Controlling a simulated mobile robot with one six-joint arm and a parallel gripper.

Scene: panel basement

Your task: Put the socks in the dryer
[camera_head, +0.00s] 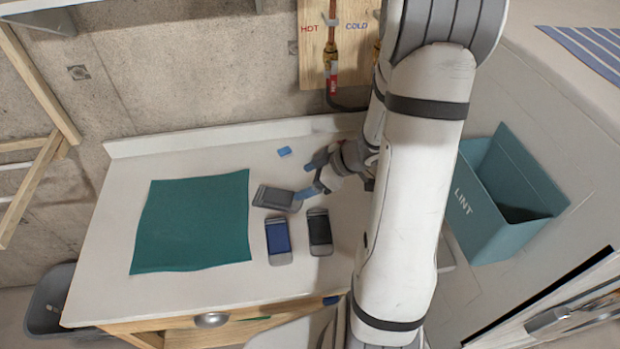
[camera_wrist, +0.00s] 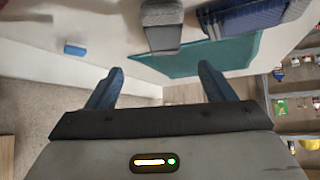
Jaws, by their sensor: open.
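Three folded sock bundles lie on the white tabletop: a grey one (camera_head: 273,197), a blue one (camera_head: 278,241) and a black one (camera_head: 319,232). The grey one lies at an angle, partly over the edge of the teal cloth's right side or just beside it. My gripper (camera_head: 313,178) is open and empty, just right of the grey bundle. In the wrist view, my open fingers (camera_wrist: 161,80) have a grey bundle (camera_wrist: 162,27) ahead of them and a blue bundle (camera_wrist: 247,17) to its right. I cannot make out the dryer for certain.
A teal cloth (camera_head: 195,225) lies flat on the table (camera_head: 112,260). A small blue block (camera_head: 284,151) lies near the back. A teal LINT bin (camera_head: 495,215) stands at right. A concrete wall with HOT and COLD pipes (camera_head: 333,50) is behind. My arm covers the table's right side.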

